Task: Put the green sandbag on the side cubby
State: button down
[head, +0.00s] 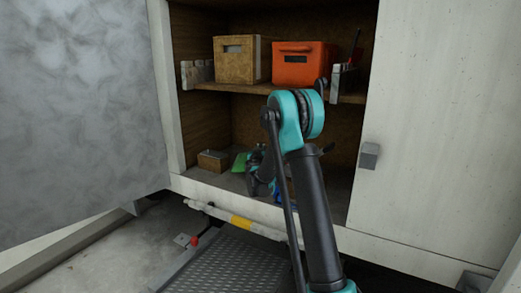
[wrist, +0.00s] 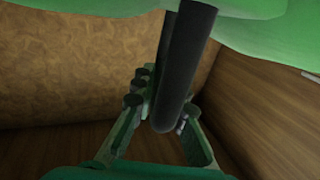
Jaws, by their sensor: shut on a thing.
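The green sandbag (head: 240,162) shows as a small green patch in the lower compartment of the open side cubby (head: 215,181), partly hidden by my gripper (head: 256,160). In the wrist view, the sandbag (wrist: 240,28) fills the top edge, and its dark strap (wrist: 182,70) runs down between the fingers of my gripper (wrist: 158,112). My gripper is shut on the strap. Whether the bag touches the cubby floor cannot be told.
A small wooden box (head: 212,160) sits left of the sandbag. A blue item (head: 284,188) is partly behind my arm. The shelf (head: 225,87) above holds a tan box (head: 236,60) and an orange box (head: 299,65). The grey door (head: 75,110) stands open at left.

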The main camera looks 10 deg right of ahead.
jog(key=shift+f, duration=0.2)
jog(key=c, duration=1.5)
grip_release()
jog(key=shift+o, duration=0.2)
jog(key=shift+s, duration=0.15)
jog(key=v, duration=1.1)
jog(key=shift+s+a, duration=0.2)
jog(key=shift+s, duration=0.2)
